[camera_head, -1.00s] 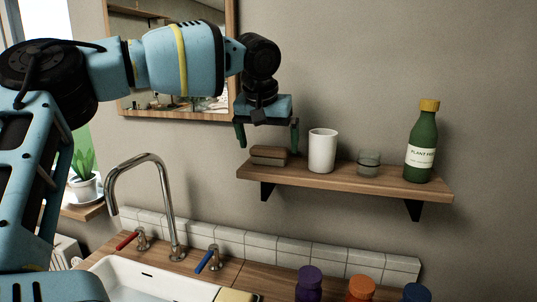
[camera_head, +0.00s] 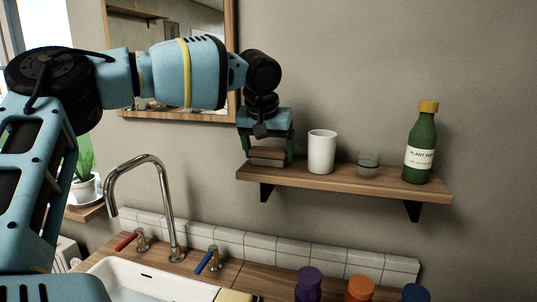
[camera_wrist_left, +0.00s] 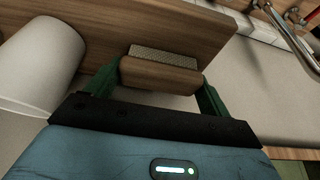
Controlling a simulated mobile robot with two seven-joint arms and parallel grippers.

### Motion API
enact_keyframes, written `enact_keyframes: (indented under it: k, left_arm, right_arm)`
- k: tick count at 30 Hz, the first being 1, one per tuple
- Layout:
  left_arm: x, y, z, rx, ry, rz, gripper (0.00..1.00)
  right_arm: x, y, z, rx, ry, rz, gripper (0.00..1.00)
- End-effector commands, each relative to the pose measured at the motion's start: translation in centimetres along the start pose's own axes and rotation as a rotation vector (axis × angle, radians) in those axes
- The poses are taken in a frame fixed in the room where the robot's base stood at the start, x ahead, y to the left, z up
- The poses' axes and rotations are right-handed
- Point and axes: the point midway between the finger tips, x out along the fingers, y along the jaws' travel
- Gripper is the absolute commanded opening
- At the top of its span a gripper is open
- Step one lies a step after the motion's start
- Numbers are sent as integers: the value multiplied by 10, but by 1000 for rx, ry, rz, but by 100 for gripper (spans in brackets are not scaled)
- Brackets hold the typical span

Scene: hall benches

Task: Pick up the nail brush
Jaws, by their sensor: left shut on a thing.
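The nail brush (camera_head: 267,155) is a small brown wooden block at the left end of the wall shelf. My left gripper (camera_head: 268,154) is above the shelf end, its green fingers on either side of the brush and shut on it. In the left wrist view the brush (camera_wrist_left: 160,74) shows its wooden body and a paler bristle face between the two fingertips (camera_wrist_left: 160,80). It is level, at or just above the shelf; I cannot tell if it still touches the wood. My right gripper is not in view.
The wooden shelf (camera_head: 392,189) also bears a white cup (camera_head: 321,152) close right of the gripper, a small glass (camera_head: 367,165) and a green bottle (camera_head: 421,145). A mirror (camera_head: 170,110) hangs behind my arm. A tap (camera_head: 170,205) and sink (camera_head: 145,285) lie below.

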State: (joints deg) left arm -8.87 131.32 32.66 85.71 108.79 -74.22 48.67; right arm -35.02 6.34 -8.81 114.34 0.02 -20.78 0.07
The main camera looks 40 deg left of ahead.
Motion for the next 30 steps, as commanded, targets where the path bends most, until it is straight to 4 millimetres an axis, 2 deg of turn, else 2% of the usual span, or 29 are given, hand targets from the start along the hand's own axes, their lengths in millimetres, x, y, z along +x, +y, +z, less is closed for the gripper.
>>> enact_keyframes:
  k: [8,15,30]
  left_arm:
    - [-9,0,-4,-1,2,0,58]
    - [-34,1,-15,-1,2,0,58]
    - [-65,-40,43,1,3,4,58]
  right_arm:
    - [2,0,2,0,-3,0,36]
    - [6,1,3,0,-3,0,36]
    - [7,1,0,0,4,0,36]
